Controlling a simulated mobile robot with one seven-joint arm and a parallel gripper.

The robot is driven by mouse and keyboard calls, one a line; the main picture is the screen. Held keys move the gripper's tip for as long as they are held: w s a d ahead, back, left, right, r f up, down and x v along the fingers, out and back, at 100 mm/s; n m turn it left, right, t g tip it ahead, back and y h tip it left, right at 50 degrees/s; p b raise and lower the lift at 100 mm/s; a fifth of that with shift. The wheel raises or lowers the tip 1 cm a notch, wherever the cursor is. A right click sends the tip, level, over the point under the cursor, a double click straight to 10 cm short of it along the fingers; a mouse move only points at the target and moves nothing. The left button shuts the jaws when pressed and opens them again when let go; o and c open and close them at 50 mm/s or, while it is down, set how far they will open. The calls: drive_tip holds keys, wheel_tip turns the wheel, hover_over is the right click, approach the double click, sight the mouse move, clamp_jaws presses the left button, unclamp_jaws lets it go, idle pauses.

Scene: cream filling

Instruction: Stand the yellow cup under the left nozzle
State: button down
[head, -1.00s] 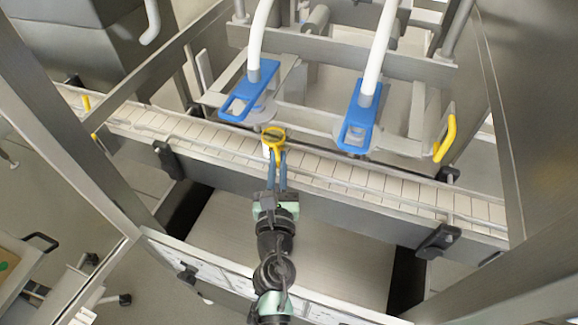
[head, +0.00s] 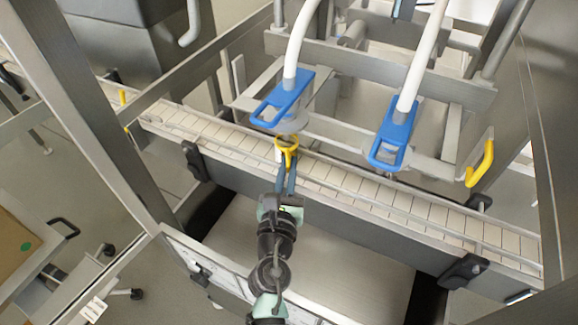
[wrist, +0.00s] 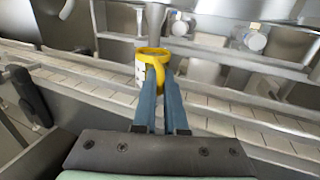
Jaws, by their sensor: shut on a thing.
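The yellow cup (head: 287,143) is at the conveyor, just in front of and below the left nozzle (head: 290,118) with its blue bracket. In the wrist view the cup (wrist: 153,52) shows a yellow rim and handle and a pale, dotted side, and looks about upright. My gripper (head: 288,166) is shut on the cup's handle; the blue fingers (wrist: 162,80) reach it from the front. Whether the cup's base touches the belt is hidden.
The conveyor (head: 350,192) of pale slats runs across, with metal side rails. A right nozzle (head: 402,110) with a blue bracket hangs over it. A yellow handle (head: 482,165) is at the right. The belt to the right of the cup is clear.

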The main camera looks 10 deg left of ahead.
drive_tip(key=shift+f, duration=0.1)
drive_tip(key=c, duration=0.9)
unclamp_jaws()
drive_tip(key=s+b, duration=0.1)
drive_tip(key=s, duration=1.2)
drive_tip(key=shift+d, duration=0.15)
